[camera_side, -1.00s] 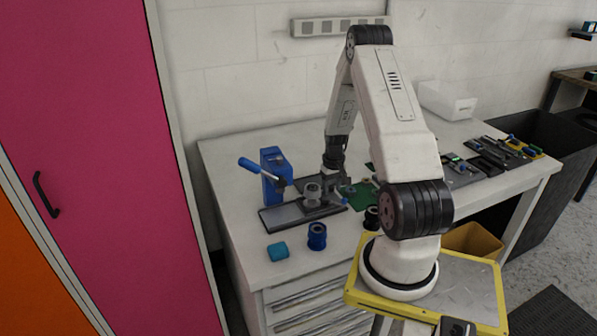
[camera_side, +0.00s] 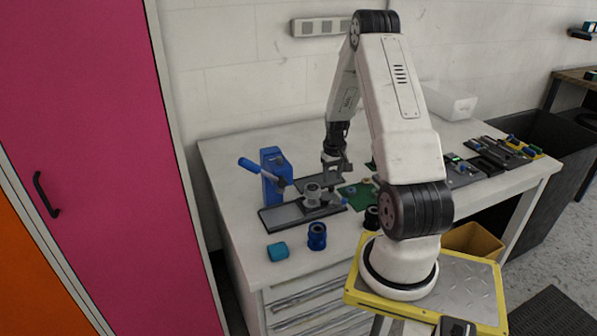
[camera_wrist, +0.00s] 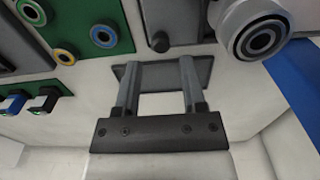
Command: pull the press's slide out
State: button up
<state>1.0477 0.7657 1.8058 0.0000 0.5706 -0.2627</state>
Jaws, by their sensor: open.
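The blue press (camera_side: 275,175) with its blue-handled lever stands at the left of the bench. Its slide (camera_side: 322,210) lies low at the press's right, on the grey base, and a grey ringed cup (camera_side: 313,193) sits on it. In the wrist view the cup (camera_wrist: 255,32) is at the upper right, and a small dark knob (camera_wrist: 160,42) stands above and between my fingertips. My gripper (camera_side: 336,170) is open and empty, raised just behind the cup and to its right. Its two fingers (camera_wrist: 158,68) are apart in the wrist view. The slide's inner end is hidden.
A green mat (camera_side: 357,196) with coloured rings (camera_wrist: 103,36) lies right of the press. A blue ringed part (camera_side: 317,236) and a teal block (camera_side: 278,251) stand at the bench's front. Tools lie farther right. The back left of the bench is clear.

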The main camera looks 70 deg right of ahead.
jog(key=shift+r, duration=1.45)
jog(key=shift+w+a+r, duration=0.1)
jog(key=shift+w+r, duration=0.2)
jog(key=w+a+r+n+t+h, duration=0.2)
jog(key=w+a+r+n, duration=0.2)
jog(key=w+a+r, duration=0.6)
jog(key=a+r+n+t, duration=0.1)
jog(key=a+r, duration=0.1)
jog(key=a, duration=0.3)
jog(key=w+a+r+n+t, duration=0.1)
jog(key=a+r, duration=0.1)
jog(key=a, duration=0.2)
jog(key=w+a+r+n, duration=0.1)
jog(key=a+r, duration=0.1)
jog(key=a, duration=0.3)
jog(key=shift+w+a+r+n+t, duration=0.15)
jog(key=shift+w+a+n+t, duration=0.15)
jog(key=shift+t, duration=0.1)
jog(key=s+a+f+g+y, duration=0.1)
jog(key=s+a+f, duration=0.2)
jog(key=a, duration=0.4)
jog(key=s+a+f+n+g+y, duration=0.1)
jog(key=s+a+f, duration=0.3)
jog(key=a, duration=0.3)
jog(key=shift+s+f, duration=0.3)
jog(key=shift+f, duration=0.35)
